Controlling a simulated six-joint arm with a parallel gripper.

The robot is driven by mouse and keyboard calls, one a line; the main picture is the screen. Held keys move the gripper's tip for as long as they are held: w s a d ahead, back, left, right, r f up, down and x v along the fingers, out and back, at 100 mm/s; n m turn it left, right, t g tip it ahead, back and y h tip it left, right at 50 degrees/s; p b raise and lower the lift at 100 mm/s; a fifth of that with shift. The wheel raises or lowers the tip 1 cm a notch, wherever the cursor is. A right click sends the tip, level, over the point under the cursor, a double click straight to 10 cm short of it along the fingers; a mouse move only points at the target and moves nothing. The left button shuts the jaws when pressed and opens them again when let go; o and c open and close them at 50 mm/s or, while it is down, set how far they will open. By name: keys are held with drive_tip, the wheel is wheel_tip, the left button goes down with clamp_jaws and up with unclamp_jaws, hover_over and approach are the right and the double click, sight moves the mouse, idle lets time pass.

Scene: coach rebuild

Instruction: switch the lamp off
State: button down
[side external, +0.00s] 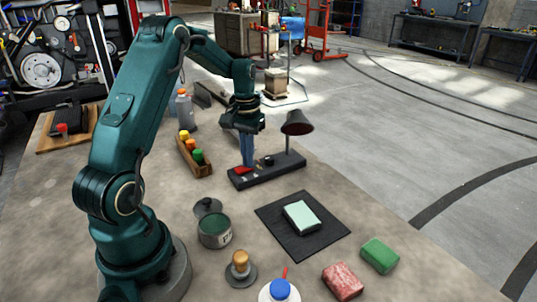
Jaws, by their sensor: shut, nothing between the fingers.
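The lamp (298,124) has a dark cone shade on a thin post, standing on a long black base (285,172). A red switch (241,170) sits near the left end of the base, with a small dark knob farther right. My gripper (247,163) is shut and points down at the left part of the base, right at the red switch. Its fingers partly cover the switch. I cannot tell whether the fingertips touch it. Whether the lamp is lit cannot be told, as the shade's inside is mostly hidden.
A wooden tray (206,170) with coloured-capped bottles stands left of the lamp base. In front are a green tin (214,230), a dark mat (275,222) with a pale green block (301,217), a green block (380,254) and a reddish block (342,280). A grey bottle (184,111) stands behind.

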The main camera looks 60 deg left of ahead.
drive_tip(key=shift+r, duration=3.45)
